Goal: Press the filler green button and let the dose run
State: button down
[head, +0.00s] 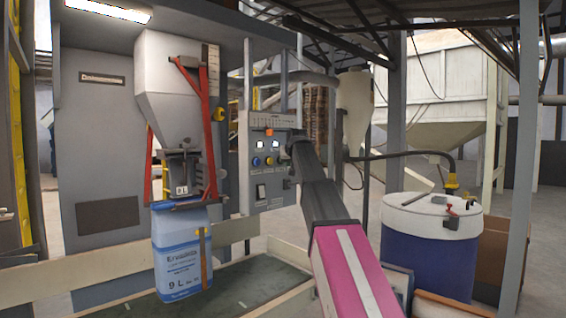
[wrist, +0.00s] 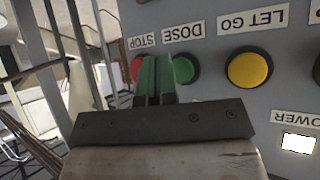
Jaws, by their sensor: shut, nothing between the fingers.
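The filler's control panel (head: 262,190) stands right of the hopper, and my arm reaches up to its right side in the head view. In the wrist view the panel is upside down. The green button (wrist: 185,70) sits under the DOSE label, between the red STOP button (wrist: 136,68) and the yellow LET GO button (wrist: 249,70). My gripper (wrist: 156,62) is shut and empty, its green fingertips in front of the panel, overlapping the green button's left edge. I cannot tell whether they touch it. A white and blue sack (head: 180,262) hangs upright under the filler spout (head: 182,172).
The grey hopper (head: 170,85) with its red frame (head: 211,130) is left of the panel. A low rail (head: 60,276) runs below. A blue drum (head: 425,255) with a white lid stands to the right of my arm. A grey post (head: 520,170) rises at far right.

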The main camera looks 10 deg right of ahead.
jog(key=shift+w+a, duration=0.2)
jog(key=shift+w, duration=0.15)
jog(key=shift+w+a, duration=0.35)
jog(key=shift+w, duration=0.05)
dwell(0.9)
jog(key=shift+s+d, duration=0.1)
jog(key=shift+s, duration=0.05)
jog(key=shift+s+d, duration=0.5)
jog(key=shift+s, duration=0.15)
jog(key=s+d, duration=0.2)
jog(key=s, duration=0.1)
jog(key=s+d, duration=0.1)
jog(key=shift+s+d, duration=0.25)
jog(key=shift+s, duration=0.15)
dwell(0.3)
dwell(0.4)
